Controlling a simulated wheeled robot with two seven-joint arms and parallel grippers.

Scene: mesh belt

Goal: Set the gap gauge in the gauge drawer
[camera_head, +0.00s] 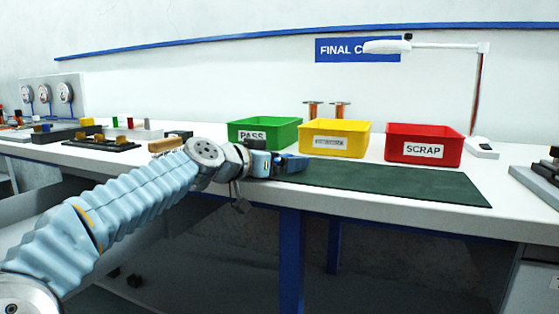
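My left gripper (292,163) is at the end of my pale blue sleeved arm, over the left end of the dark green mat on the bench. It is seen from the side, and its fingertips are too small to tell whether they are open or shut, or whether they hold anything. I cannot pick out the gap gauge. A pale cabinet front (536,290) with a small label is cut off at the lower right edge; I cannot tell whether it is the gauge drawer. My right gripper is not in view.
Green PASS (285,134), yellow (355,140) and red SCRAP (446,157) bins stand behind the green mat (400,186). A white lamp (482,100) stands at the right. Dark equipment (540,180) sits at the right edge. Small fixtures and dials fill the left. The mat's right part is clear.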

